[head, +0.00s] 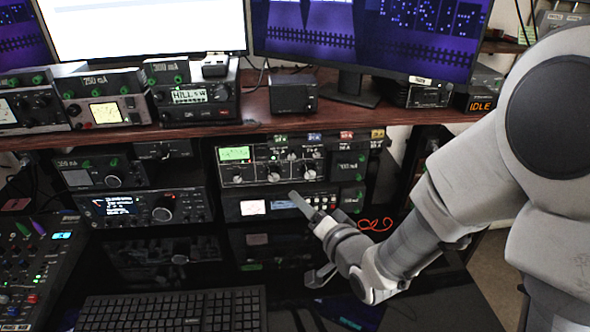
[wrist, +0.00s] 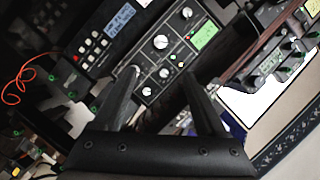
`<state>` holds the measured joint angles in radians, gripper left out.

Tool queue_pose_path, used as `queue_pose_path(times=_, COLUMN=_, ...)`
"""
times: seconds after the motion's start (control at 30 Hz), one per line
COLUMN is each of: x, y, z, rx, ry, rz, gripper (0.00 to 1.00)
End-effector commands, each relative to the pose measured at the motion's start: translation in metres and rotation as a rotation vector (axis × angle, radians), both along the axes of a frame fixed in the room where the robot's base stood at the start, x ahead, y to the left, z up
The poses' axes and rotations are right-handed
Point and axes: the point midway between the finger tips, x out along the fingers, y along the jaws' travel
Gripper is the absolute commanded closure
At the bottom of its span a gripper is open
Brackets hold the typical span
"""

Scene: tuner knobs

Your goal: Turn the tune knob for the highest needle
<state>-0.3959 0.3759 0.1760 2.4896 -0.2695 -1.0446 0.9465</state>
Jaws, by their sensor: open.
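The tuner unit (head: 257,178) is a dark panel on the upper rack shelf, with a green-lit meter (head: 235,153) at its left and several silver-white knobs. Its lower row includes a left knob (head: 237,178), a middle knob (head: 273,176) and a right knob (head: 309,174). The labels and the needle are too small to read. In the wrist view the panel appears rotated, with the green meter (wrist: 204,36) at upper right. My gripper (wrist: 160,77) is open and empty in front of the panel. Its left fingertip overlaps one knob; contact cannot be told.
A unit with a white display (head: 253,207) sits just below the tuner. A wooden desk edge (head: 200,136) overhangs the rack. A keyboard (head: 170,311) lies front left, a mixer (head: 30,270) at far left. An orange cable (head: 374,224) hangs at right.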

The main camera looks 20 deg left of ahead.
Motion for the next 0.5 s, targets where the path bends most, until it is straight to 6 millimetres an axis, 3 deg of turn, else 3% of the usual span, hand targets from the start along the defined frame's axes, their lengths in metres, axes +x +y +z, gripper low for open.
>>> queue_pose_path(times=0.17, x=0.007, y=0.010, z=-0.003, rx=0.007, ry=0.009, rz=0.003, gripper=0.26)
queue_pose_path(times=0.5, x=0.048, y=0.055, z=-0.019, rx=0.005, ry=0.007, rz=0.003, gripper=0.26)
